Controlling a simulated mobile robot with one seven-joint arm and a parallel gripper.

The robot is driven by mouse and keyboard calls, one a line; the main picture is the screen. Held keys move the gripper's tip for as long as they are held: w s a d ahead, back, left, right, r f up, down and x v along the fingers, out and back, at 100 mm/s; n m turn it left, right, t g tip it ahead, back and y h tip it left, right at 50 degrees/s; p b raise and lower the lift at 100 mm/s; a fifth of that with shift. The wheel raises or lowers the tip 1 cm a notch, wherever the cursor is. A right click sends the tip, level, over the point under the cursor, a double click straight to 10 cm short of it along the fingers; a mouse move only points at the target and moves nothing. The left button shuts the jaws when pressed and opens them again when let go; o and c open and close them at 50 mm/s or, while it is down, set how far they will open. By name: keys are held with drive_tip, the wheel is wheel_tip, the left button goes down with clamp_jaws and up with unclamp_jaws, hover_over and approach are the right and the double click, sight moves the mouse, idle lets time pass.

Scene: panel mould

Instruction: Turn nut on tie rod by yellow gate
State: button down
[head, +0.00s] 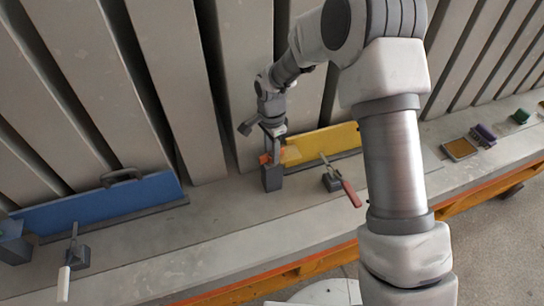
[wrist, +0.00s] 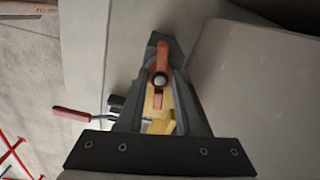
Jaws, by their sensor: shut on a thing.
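The yellow gate (head: 325,143) stands on the bench ledge against the grey panels. A dark block (head: 271,180) stands at its left end. An orange nut (head: 264,158) shows there, partly hidden by my gripper (head: 273,150). In the wrist view, my gripper (wrist: 160,78) has its dark fingers on both sides of the orange nut (wrist: 160,51) and is shut on it. The round grey end of the tie rod (wrist: 160,80) shows in the middle of the nut. A strip of the yellow gate (wrist: 152,106) shows between the fingers.
A clamp with a red handle (head: 351,193) stands just right of my gripper; its handle (wrist: 70,114) also shows in the wrist view. A blue gate (head: 100,203) and a white-handled clamp (head: 64,283) are at left. Small coloured items (head: 459,148) lie at right.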

drive_tip(key=shift+n, duration=1.3)
drive_tip(key=n, duration=0.2)
drive_tip(key=shift+n, duration=0.7)
drive_tip(key=shift+b, duration=0.3)
drive_tip(key=shift+n, duration=1.7)
drive_tip(key=shift+n, duration=0.3)
drive_tip(key=n, duration=0.2)
drive_tip(key=shift+n, duration=0.4)
